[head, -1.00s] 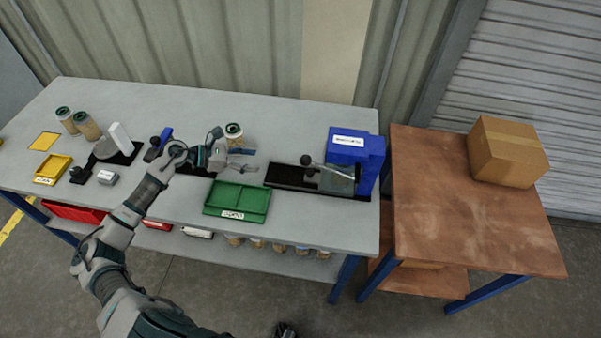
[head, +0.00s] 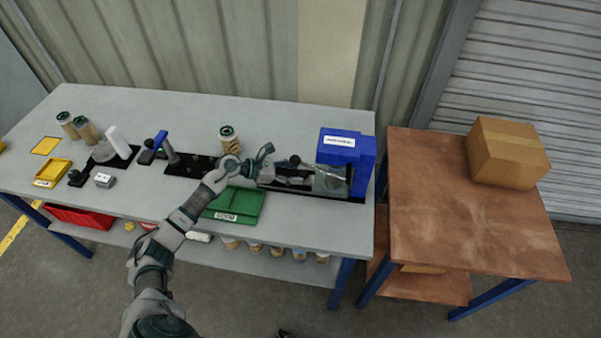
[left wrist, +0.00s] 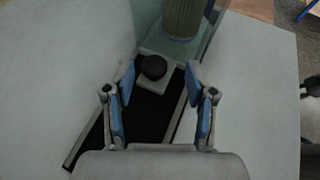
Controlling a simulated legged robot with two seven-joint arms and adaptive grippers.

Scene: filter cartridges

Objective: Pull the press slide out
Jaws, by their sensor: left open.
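The press is a blue body (head: 346,150) with a black track (head: 325,196) running left from it. In the left wrist view the press slide (left wrist: 170,47) is a light grey plate with a black round knob (left wrist: 153,67) at its near end. A ribbed tan-green cartridge (left wrist: 183,14) stands on the slide behind the knob, next to a clear panel. My left gripper (head: 306,180) is over the track at the press. In the left wrist view it is open, its blue-padded fingers (left wrist: 160,80) to either side of the knob, with gaps visible. My right gripper is not in view.
A green tray (head: 235,205) lies in front of the track, under my forearm. A cartridge (head: 229,138) stands behind my wrist. A black fixture (head: 190,165) and blue-handled tool (head: 152,150) are further left. A brown table (head: 470,225) with a cardboard box stands at right.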

